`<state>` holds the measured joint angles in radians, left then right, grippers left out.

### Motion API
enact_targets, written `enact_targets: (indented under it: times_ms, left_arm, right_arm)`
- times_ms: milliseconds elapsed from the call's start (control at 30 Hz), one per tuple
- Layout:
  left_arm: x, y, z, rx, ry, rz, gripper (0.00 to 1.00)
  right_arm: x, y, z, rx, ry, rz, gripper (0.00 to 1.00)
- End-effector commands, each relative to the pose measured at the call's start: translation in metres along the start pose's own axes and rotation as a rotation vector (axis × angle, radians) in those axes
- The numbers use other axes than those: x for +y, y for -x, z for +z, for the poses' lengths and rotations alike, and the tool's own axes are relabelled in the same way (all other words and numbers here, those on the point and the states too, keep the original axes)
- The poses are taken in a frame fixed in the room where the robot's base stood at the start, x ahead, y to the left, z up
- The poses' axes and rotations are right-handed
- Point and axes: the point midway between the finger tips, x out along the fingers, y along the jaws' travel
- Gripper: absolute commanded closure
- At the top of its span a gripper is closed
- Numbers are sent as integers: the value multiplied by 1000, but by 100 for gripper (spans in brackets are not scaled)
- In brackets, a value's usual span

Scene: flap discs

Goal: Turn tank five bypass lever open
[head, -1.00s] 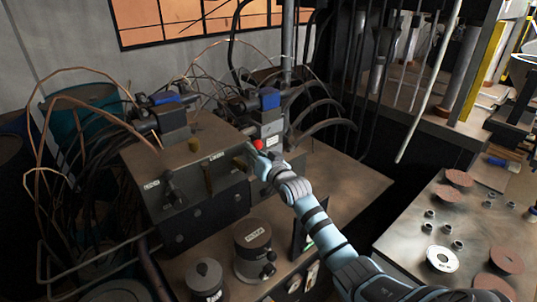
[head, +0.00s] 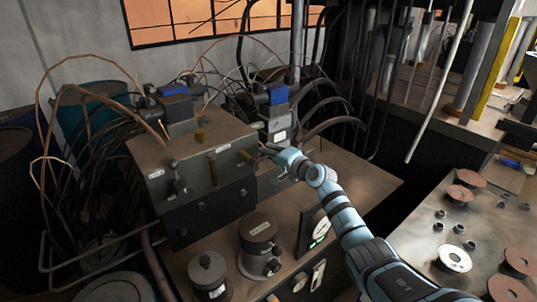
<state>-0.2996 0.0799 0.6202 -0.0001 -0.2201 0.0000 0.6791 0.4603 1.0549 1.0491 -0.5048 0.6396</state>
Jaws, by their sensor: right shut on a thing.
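My right gripper (head: 272,152) is at the right end of the dark valve block (head: 150,152), just in front of the grey valve with a blue top (head: 277,92). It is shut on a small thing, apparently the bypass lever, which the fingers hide. The fingers are small in view, and the lever's angle cannot be told. Small brass fittings (head: 212,172) and white labels show on the block's front. The label lettering is too small to read. My left gripper is not in view.
Two lidded pots (head: 258,228) stand on the bench in front of the block. Cables and copper tubes crowd the left and back. Another table (head: 415,238) at the right holds brown discs (head: 521,261), a white disc (head: 454,258) and several small nuts.

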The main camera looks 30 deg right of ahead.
Motion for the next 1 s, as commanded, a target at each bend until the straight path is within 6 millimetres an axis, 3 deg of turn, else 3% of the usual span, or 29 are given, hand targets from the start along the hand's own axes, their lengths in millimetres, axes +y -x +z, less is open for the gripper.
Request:
enact_targets:
  times_ms: [400, 967, 1000]
  left_arm:
    - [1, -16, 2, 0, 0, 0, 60]
    - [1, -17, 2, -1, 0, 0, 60]
    - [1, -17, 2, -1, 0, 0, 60]
  right_arm:
    - [14, -2, -1, -39, -216, -3, 100]
    - [21, -3, 3, -51, -257, 9, 100]
    - [21, -3, 3, -52, -257, 10, 83]
